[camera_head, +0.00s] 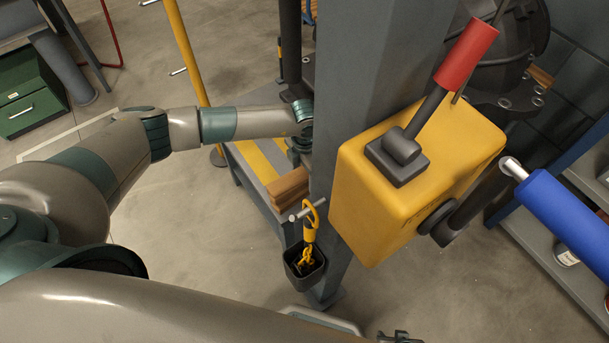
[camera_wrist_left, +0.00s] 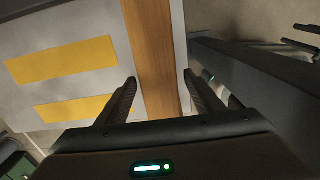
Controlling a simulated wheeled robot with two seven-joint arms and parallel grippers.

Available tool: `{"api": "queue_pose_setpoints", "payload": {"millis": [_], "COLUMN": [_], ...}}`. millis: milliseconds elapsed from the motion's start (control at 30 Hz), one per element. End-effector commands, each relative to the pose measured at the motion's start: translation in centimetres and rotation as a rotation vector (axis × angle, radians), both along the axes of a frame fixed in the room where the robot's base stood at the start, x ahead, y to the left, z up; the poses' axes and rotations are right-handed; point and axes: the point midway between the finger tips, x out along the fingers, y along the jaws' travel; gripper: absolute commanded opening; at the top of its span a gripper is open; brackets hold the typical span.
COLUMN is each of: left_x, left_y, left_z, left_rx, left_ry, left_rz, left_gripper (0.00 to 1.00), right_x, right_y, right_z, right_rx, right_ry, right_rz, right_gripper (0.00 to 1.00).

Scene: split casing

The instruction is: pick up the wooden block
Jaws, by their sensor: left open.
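The wooden block (camera_head: 287,188) lies on the edge of a low grey stand, left of the grey column, in the head view. In the left wrist view the block (camera_wrist_left: 155,50) is a long brown piece running away from me. My left gripper (camera_wrist_left: 159,78) is open, with one fingertip on each side of the block in the picture. I cannot tell whether the fingertips are level with it or above it. In the head view the column hides this gripper. A small dark part at the bottom edge may be my right gripper (camera_head: 400,338); its jaws cannot be made out.
The stand has yellow stripes (camera_wrist_left: 62,60). The grey column (camera_head: 350,100) stands close to the block's right. A yellow box with a red-handled lever (camera_head: 420,170) is fixed to it. A dark cup (camera_head: 304,268) with a yellow hook hangs below. Open floor lies at left.

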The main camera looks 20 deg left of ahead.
Motion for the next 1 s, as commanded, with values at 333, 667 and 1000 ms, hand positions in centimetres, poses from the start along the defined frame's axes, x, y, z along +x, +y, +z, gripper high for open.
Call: {"api": "queue_pose_setpoints", "payload": {"millis": [333,667,1000], "left_x": [0.0,0.1,0.2], "left_y": [0.0,0.0,0.0], "left_z": [0.0,0.2,3.5], "left_rx": [0.0,-0.001,-0.001], "left_ry": [0.0,-0.002,-0.004], "left_rz": [0.0,0.0,0.0], "left_gripper": [0.11,0.07,0.07], "right_x": [0.2,0.3,0.1], "right_y": [-0.2,-0.2,-0.3], "right_z": [0.1,0.1,-0.2], "right_rx": [-0.002,-0.002,-0.006], "right_ry": [-0.003,-0.004,0.02], "right_rz": [-0.002,-0.002,-0.004], "right_gripper": [0.38,0.38,0.38]}}
